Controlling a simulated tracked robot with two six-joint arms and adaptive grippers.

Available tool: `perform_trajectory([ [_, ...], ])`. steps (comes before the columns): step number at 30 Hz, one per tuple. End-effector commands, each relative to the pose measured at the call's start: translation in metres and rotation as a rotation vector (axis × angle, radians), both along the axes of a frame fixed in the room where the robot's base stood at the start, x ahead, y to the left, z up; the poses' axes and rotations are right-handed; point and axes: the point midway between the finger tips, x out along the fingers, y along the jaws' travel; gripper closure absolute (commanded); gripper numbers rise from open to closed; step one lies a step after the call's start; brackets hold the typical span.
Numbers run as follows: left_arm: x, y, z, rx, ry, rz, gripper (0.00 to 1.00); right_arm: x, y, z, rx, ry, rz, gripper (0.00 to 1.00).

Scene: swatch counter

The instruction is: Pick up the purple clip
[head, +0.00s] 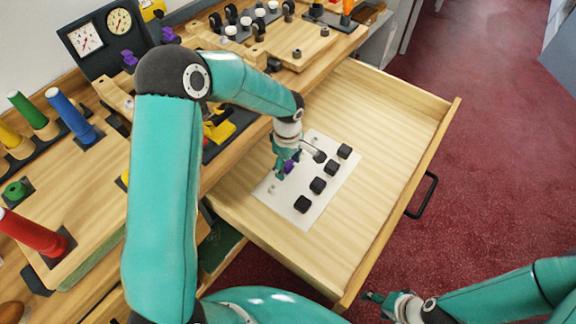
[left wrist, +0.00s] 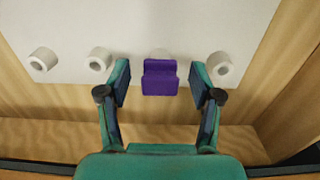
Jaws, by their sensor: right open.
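The purple clip (left wrist: 160,78) is between the two fingers of my left gripper (left wrist: 160,85) in the left wrist view, with a gap on each side. In the head view the clip (head: 289,167) is a small purple patch beside the left gripper (head: 284,160), partly hidden by it. It is over the white plate (head: 309,206) in the open drawer. A white round peg behind the clip is mostly hidden. My left gripper is open. My right gripper (head: 374,298) is open and empty, low on the right, outside the drawer.
Several black blocks (head: 317,186) sit on the plate. Several white pegs (left wrist: 100,59) show in the left wrist view. The wooden drawer (head: 385,110) has bare floor right of the plate. Other purple pieces (head: 129,58) and coloured cylinders (head: 70,114) are on the counter.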

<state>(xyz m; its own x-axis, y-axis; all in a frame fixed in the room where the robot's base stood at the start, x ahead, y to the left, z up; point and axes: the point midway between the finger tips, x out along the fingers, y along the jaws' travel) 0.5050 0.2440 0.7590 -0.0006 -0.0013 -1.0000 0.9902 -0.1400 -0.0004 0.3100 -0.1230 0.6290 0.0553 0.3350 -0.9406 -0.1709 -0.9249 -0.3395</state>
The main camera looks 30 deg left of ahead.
Motion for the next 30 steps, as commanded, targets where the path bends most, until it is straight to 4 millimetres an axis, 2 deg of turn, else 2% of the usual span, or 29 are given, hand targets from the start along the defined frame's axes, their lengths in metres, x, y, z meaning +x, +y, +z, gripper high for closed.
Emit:
perform_trajectory([
  [1, 0.000, 0.000, 0.000, 0.000, 0.000, 0.000, 0.42, 0.000, 0.000, 0.000, 0.000, 0.000, 0.000, 0.35],
  [8, 0.000, 0.000, 0.000, 0.000, 0.000, 0.000, 0.80, 0.000, 0.000, 0.000, 0.000, 0.000, 0.000, 0.35],
  [22, 0.000, 0.001, 0.005, 0.001, -0.002, 0.001, 0.82, 0.000, 0.000, 0.000, 0.000, 0.000, 0.000, 0.35],
  [26, 0.001, 0.001, 0.015, 0.002, -0.003, 0.001, 0.82, 0.000, 0.000, -0.001, 0.000, 0.000, 0.000, 0.35],
  [30, 0.001, 0.001, 0.036, 0.001, -0.006, 0.002, 0.82, 0.000, 0.000, -0.002, 0.000, 0.000, 0.000, 0.35],
])
